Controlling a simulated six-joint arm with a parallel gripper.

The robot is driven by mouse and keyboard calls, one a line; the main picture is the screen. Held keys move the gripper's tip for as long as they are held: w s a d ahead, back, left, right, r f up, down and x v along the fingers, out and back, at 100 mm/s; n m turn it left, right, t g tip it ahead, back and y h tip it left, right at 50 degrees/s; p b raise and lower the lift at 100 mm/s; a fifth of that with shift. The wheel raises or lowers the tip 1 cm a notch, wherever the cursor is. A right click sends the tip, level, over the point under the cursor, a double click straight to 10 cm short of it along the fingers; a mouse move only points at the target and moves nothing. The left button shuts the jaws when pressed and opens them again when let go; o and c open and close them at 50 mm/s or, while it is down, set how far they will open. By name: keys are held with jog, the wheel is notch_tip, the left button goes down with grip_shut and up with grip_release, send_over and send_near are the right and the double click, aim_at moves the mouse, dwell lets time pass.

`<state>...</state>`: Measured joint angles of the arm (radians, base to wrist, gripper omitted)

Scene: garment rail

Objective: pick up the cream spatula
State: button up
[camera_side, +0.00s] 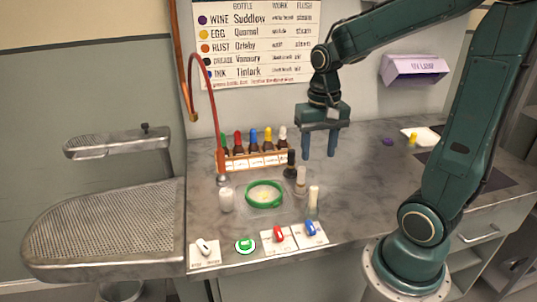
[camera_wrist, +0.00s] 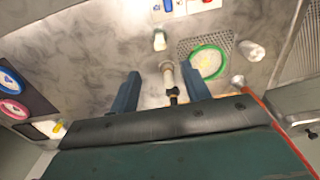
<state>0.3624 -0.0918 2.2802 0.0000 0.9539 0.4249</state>
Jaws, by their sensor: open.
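A slim cream piece (camera_side: 313,197) stands upright near the front of the bench in the side view. It looks most like the cream spatula, but its shape is too small to be sure. It also shows in the wrist view (camera_wrist: 160,40), beyond my fingertips. A cream-topped tan piece (camera_side: 300,180) stands just behind it, and a black piece (camera_side: 290,161) behind that. My gripper (camera_side: 319,157) points down, open and empty, behind and slightly right of these upright pieces. In the wrist view, the tan piece (camera_wrist: 168,73) appears between the fingers, with no contact visible.
A green-rimmed round dish (camera_side: 264,194) and a white jar (camera_side: 226,199) stand left. A wooden rack (camera_side: 262,160) of colour-capped bottles is behind. Several switches line the front edge, including a red one (camera_side: 279,235). A red hose (camera_side: 212,95) arches at left.

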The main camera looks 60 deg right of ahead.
aim_at(315, 186)
jog(key=shift+f, duration=4.3)
jog(key=shift+f, duration=0.1)
jog(key=shift+a+f, duration=0.1)
jog(key=shift+f, duration=2.35)
grip_shut()
jog(key=shift+r, duration=0.2)
notch_tip(315, 186, up, 20)
jog(key=shift+f, duration=0.15)
jog(key=shift+f, duration=0.1)
